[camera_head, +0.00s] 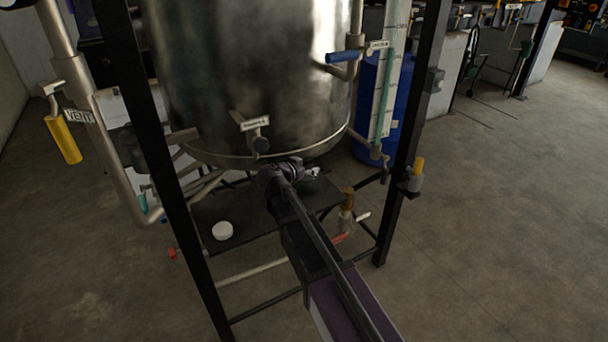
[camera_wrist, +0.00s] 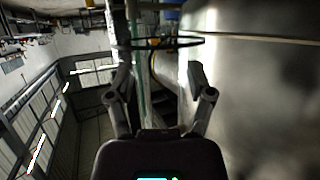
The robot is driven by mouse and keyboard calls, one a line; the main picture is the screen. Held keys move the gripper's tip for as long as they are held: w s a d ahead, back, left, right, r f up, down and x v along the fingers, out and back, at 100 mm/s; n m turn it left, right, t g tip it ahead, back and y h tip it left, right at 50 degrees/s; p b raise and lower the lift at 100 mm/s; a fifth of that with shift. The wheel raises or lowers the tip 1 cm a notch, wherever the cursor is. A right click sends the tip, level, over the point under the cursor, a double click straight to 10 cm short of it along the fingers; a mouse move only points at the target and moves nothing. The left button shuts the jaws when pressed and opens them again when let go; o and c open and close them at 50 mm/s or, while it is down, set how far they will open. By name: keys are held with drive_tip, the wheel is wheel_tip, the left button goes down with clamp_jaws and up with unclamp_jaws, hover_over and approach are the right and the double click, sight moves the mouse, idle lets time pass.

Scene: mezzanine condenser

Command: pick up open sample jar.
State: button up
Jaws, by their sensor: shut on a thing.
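My gripper (camera_head: 303,172) is at the end of my arm, just below the lower edge of the steel tank, above the dark shelf. In the wrist view its two fingers (camera_wrist: 160,85) stand apart with a clear open jar between them. The jar (camera_wrist: 160,43) shows mainly as a dark elliptical rim beyond the fingertips; its see-through walls are hard to make out. In the head view the jar is too small and too hidden by my gripper to tell clearly. I cannot tell whether it holds anything.
A white round lid-like piece (camera_head: 222,231) lies on the dark shelf (camera_head: 262,222). The steel tank (camera_head: 240,70) is close above and behind. Black frame posts (camera_head: 412,130) stand on both sides. A brass valve (camera_head: 347,200) is right of my arm. Open floor lies at right.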

drive_tip(key=shift+r, duration=0.1)
wheel_tip(320, 180, up, 4)
drive_tip(key=p, duration=0.4)
drive_tip(key=s+a, duration=0.3)
drive_tip(key=s, duration=0.4)
drive_tip(key=s+a, duration=0.4)
drive_tip(key=s, duration=0.3)
drive_tip(key=shift+s+r+p, duration=0.2)
drive_tip(key=shift+r+p, duration=0.15)
drive_tip(key=shift+p, duration=0.1)
